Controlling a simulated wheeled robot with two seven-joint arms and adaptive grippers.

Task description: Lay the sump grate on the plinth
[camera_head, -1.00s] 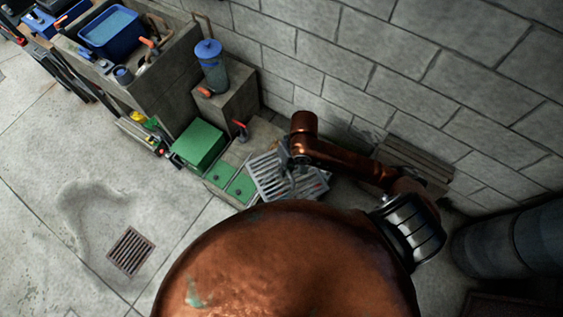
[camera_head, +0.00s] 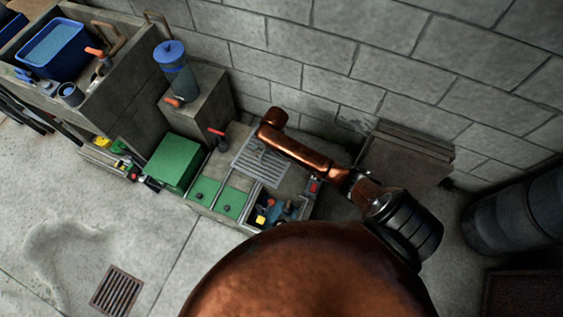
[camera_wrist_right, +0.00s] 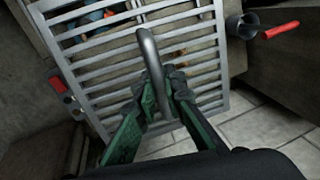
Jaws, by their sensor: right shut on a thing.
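The sump grate (camera_head: 262,162) is a pale metal grid with slanted bars and a curved bar handle. It shows large in the wrist view (camera_wrist_right: 95,70), where my right gripper (camera_wrist_right: 162,86) is shut on its handle. In the head view, the grate is above the back part of the pit, and my copper arm hides its right side. A low grey block (camera_head: 398,162) against the wall at the right may be the plinth; I cannot be sure. Its top looks bare. My left gripper is out of view.
Two green covers (camera_head: 205,190) lie beside an open compartment (camera_head: 276,206) with blue and yellow parts. A green box (camera_head: 174,162), a blue-lidded canister (camera_head: 175,70) and a red-handled valve (camera_head: 217,136) stand to the left. A dark cylinder (camera_head: 515,215) is at the right.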

